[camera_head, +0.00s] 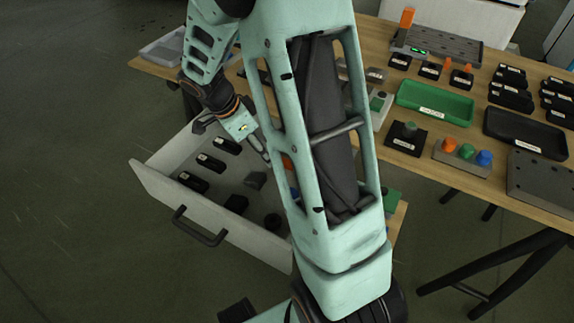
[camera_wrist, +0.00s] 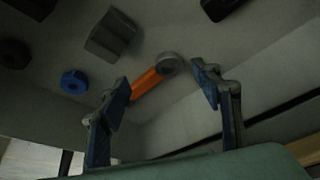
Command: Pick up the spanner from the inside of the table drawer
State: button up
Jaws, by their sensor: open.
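The spanner (camera_wrist: 148,82) lies on the floor of the open table drawer (camera_head: 165,192). It has an orange handle and a grey ring-shaped head. In the head view only a bit of orange (camera_head: 287,162) shows through my arm, and it may be the spanner. My gripper (camera_wrist: 160,75) is open and empty. In the wrist view its blue-grey fingers appear on either side of the spanner, with the head near the right fingertip. I cannot tell how high the fingers are above it. In the head view my gripper (camera_head: 262,150) reaches over the drawer, partly hidden by my arm.
The drawer also holds a blue knob (camera_wrist: 74,81), a grey block (camera_wrist: 110,35) and several black blocks (camera_head: 210,162). The drawer's walls surround my gripper. The wooden tabletop (camera_head: 408,178) carries a green tray (camera_head: 435,103), a black tray (camera_head: 525,134) and several small parts.

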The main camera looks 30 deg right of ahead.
jog(key=b+x, duration=0.1)
jog(key=x, duration=0.3)
jog(key=shift+d+f, duration=0.1)
jog(key=shift+d, duration=0.05)
jog(key=shift+c, duration=0.4)
jog(key=shift+s, duration=0.1)
grip_shut()
